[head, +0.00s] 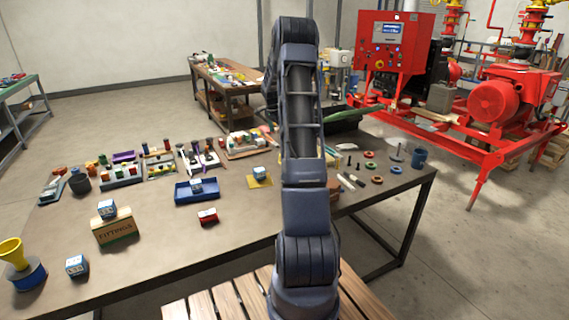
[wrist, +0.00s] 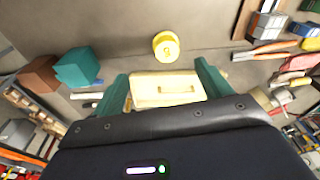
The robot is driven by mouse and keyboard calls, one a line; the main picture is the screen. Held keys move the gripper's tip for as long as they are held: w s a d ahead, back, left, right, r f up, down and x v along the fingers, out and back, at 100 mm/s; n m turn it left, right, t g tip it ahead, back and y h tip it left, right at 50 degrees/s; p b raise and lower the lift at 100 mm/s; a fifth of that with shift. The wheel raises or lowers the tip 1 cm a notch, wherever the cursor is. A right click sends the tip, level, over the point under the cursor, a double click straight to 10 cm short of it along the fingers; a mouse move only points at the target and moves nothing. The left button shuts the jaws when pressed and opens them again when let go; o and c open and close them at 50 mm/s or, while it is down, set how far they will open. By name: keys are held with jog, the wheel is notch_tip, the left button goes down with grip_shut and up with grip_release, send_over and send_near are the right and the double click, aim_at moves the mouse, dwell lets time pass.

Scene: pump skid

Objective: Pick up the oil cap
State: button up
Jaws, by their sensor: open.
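A round yellow piece (wrist: 166,46) with a raised centre, which looks like the oil cap, lies on the brown surface in the upper middle of the wrist view. My gripper (wrist: 163,84) shows its two dark green fingers spread apart. The yellow piece is beyond the fingertips, apart from them. A pale yellow block (wrist: 167,90) with a slot shows between the fingers; I cannot tell whether it touches them. In the head view my arm hides the gripper, and I cannot make out the cap there.
The wrist view shows a teal block (wrist: 77,68) and a brown block (wrist: 40,75) at left. In the head view, a blue tray (head: 197,191), a fittings box (head: 116,228) and a yellow funnel (head: 13,254) stand on the table. The front middle tabletop is mostly clear.

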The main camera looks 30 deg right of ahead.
jog(key=shift+m, duration=0.8)
jog(key=d+f, duration=0.1)
jog(key=f, duration=0.1)
jog(key=w+d+f, duration=0.1)
jog(key=f, duration=0.1)
jog(key=w+d+f, duration=0.1)
jog(key=d+f, duration=0.1)
jog(key=shift+w+d+f, duration=0.1)
jog(key=shift+w+f, duration=0.1)
jog(key=f, duration=0.7)
jog(key=d+f, duration=0.1)
jog(key=f, duration=0.2)
jog(key=shift+s+d+f, duration=0.1)
jog(key=shift+s+f, duration=0.1)
jog(key=shift+f, duration=0.05)
jog(key=shift+c, duration=0.5)
jog(key=c, duration=1)
